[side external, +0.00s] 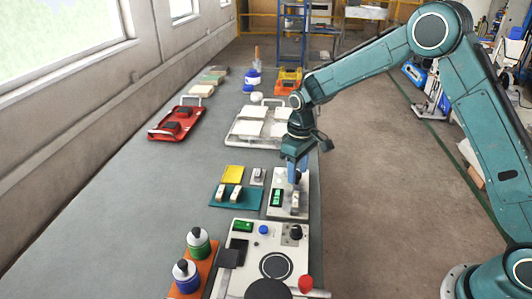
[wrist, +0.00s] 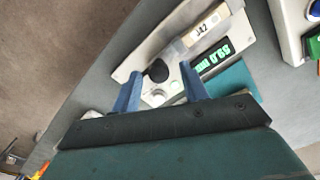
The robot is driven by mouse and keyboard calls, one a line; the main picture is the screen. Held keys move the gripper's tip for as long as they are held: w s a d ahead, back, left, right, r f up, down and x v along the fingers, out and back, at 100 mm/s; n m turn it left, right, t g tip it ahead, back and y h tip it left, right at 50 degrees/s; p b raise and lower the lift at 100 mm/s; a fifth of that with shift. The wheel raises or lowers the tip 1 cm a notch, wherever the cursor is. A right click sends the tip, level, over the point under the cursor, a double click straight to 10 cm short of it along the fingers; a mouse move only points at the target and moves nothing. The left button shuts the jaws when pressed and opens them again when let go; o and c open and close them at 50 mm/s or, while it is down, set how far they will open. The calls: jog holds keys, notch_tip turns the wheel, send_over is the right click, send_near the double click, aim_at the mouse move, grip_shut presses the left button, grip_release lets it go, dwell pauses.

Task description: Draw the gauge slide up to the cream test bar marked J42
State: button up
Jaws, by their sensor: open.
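The gauge is a pale plate (side external: 273,212) on the bench, with a green-lit display (side external: 277,197). In the wrist view the display (wrist: 213,54) shows green digits upside down. The cream test bar marked J42 (wrist: 205,27) lies on the plate beside the display; a cream bar (side external: 295,201) shows there in the side view. A dark round knob (wrist: 158,71) on a light metal part, apparently the slide, sits apart from the bar. My gripper (wrist: 160,69) is open, its blue fingertips either side of the knob in the picture; contact cannot be told. In the side view my gripper (side external: 297,172) hides the knob.
A teal mat (side external: 247,203) with two small cream bars lies left of the gauge, near a yellow block (side external: 233,174). A larger tester with a red ball handle (side external: 305,283) stands in front. A white tray (side external: 235,137) is behind. Free bench lies left.

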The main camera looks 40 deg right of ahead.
aim_at(298, 174)
jog(key=shift+r, duration=2.75)
jog(key=shift+s+r, duration=0.15)
jog(key=shift+r, duration=0.15)
jog(key=s+d+r+m+t, duration=0.2)
jog(key=s+r+t, duration=0.1)
jog(key=s+r, duration=1.2)
jog(key=s+m+t, duration=0.1)
jog(key=s+t, duration=0.1)
jog(key=s, duration=1.4)
jog(key=shift+s+d+t, duration=0.25)
jog(key=shift+s+t, duration=0.05)
jog(key=shift+s, duration=0.1)
jog(key=shift+f, duration=0.1)
